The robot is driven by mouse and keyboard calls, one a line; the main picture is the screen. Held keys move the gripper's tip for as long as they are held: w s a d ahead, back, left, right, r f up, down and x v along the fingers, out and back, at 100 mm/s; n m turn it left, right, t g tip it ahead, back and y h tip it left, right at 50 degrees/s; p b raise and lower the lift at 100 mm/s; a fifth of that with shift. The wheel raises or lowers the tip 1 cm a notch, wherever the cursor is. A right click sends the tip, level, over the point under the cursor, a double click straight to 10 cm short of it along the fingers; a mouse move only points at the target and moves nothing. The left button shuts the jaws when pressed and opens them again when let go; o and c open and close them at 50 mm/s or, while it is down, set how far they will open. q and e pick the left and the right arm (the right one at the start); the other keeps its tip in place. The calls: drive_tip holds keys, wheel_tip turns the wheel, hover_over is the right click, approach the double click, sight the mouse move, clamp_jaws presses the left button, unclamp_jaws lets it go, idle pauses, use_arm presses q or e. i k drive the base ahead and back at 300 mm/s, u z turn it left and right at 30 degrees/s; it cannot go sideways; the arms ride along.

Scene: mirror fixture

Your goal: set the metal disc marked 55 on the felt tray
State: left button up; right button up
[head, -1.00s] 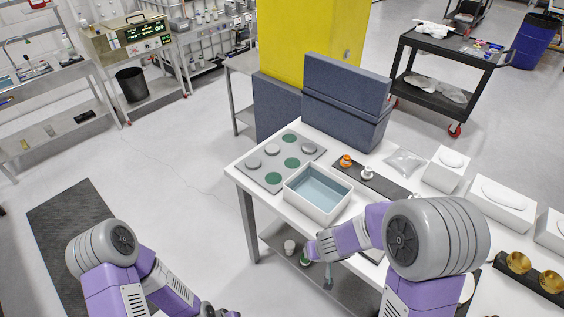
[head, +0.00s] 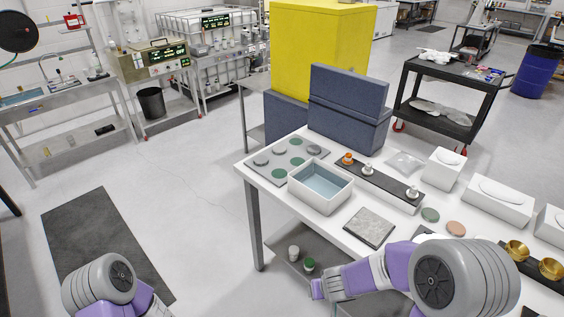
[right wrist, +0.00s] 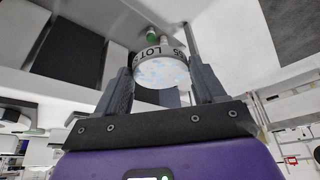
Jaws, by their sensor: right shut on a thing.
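My right gripper (right wrist: 160,58) is shut on a round metal disc (right wrist: 162,72) in the right wrist view. The disc's rim carries dark lettering with "LOT" and "55"; its face is pale and mottled. In the head view my right forearm hangs low in front of the table, and the gripper's fingers are not clear there. A grey tray (head: 263,177) with green felt-like round spots lies at the table's left end. Grey discs cover some spots; others are bare. The right gripper is away from this tray. My left gripper is outside the head view.
A white bin with a blue inside (head: 321,200) stands beside the tray. A blue-grey box (head: 345,130) stands behind. A dark strip (head: 385,183) holds small weights. A grey square plate (head: 369,227) lies near the front edge. Small containers (head: 309,264) stand on the lower shelf.

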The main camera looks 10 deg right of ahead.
sight(293, 160)
drive_tip(key=u, duration=0.75)
drive_tip(key=i, duration=0.75)
drive_tip(key=z, duration=0.4)
